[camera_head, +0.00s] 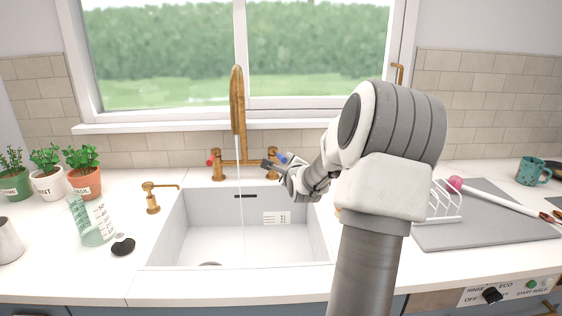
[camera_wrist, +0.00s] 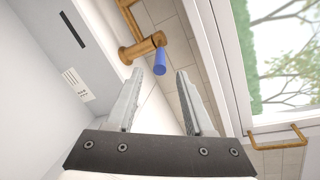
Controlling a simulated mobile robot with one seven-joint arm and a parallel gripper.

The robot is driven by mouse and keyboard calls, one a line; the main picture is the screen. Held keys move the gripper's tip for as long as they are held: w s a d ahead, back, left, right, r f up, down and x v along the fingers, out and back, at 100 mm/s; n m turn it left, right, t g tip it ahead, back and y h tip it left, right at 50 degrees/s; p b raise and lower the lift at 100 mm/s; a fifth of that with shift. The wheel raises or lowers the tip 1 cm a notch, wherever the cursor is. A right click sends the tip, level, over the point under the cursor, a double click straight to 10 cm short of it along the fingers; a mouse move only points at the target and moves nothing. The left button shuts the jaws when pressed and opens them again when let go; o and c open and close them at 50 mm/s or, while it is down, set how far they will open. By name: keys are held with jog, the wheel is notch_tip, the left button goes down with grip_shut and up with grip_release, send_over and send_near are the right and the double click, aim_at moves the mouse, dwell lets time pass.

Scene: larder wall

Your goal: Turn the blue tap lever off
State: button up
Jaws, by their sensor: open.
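The blue tap lever (camera_head: 281,158) is on the right side of the brass tap (camera_head: 237,110), behind the sink. The red lever (camera_head: 210,160) is on the left side. Water runs from the spout into the sink. My gripper (camera_head: 274,166) is just in front of the blue lever in the head view, partly overlapping the valve body. In the wrist view, the blue lever (camera_wrist: 160,58) sticks out from its brass valve, just beyond the fingertips. My gripper (camera_wrist: 170,75) is open there, with nothing between its fingers. Whether a finger touches the lever I cannot tell.
The white sink (camera_head: 180,230) lies below my gripper. A brass soap dispenser (camera_head: 153,197) and potted herbs stand to the left. A white rack (camera_head: 445,205) and grey mat (camera_head: 490,230) are to the right. The window wall (camera_head: 300,142) is close behind the tap.

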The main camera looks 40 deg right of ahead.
aim_at(281, 155)
jog(key=x, duration=0.8)
jog(key=shift+w+d+b, duration=0.2)
jog(key=shift+b, duration=0.1)
grip_shut()
jog(key=shift+f, duration=0.1)
dwell(1.0)
